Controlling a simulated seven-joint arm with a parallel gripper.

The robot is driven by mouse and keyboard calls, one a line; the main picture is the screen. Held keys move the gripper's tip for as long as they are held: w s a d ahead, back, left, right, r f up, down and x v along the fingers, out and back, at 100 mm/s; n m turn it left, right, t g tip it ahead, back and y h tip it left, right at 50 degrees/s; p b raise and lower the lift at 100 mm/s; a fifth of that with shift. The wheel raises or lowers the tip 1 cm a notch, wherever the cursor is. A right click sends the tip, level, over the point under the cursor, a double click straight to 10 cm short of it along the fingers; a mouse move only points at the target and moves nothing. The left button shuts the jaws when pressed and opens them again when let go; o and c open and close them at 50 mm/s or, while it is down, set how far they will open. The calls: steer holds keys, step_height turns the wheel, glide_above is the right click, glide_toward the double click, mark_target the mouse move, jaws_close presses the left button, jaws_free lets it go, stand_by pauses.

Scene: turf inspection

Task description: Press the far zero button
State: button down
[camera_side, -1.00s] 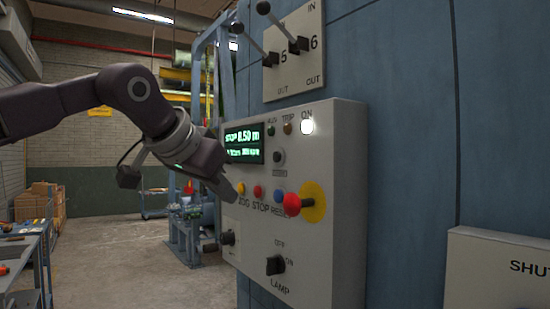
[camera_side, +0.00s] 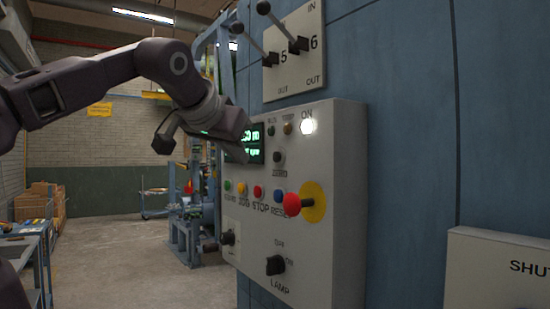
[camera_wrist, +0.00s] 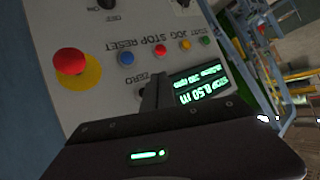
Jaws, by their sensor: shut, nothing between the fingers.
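The black zero button (camera_side: 278,157) is on the pale control panel (camera_side: 340,200), above its ZERO label and right of the green-lit display (camera_side: 256,150). My gripper (camera_side: 243,158) is shut and empty. In the side view its tip is in front of the display, covering its left part, a little left of the zero button. In the wrist view the shut fingers (camera_wrist: 158,80) reach over the panel beside the ZERO label and the display (camera_wrist: 203,88). I cannot tell how far the tip is from the panel.
A red knob on a yellow plate (camera_side: 309,203) sticks out at lower right. Blue, red, yellow and green buttons form a row below the display, including the red stop button (camera_side: 258,192). A lamp switch (camera_side: 275,265) is lower. Two levers (camera_side: 285,38) stand above the panel.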

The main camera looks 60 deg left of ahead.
steer(key=shift+w, duration=2.4)
steer(key=shift+w, duration=0.1)
steer(key=shift+w, duration=0.3)
steer(key=shift+w, duration=0.55)
stand_by(0.6)
steer(key=shift+s, duration=0.95)
steer(key=s, duration=0.5)
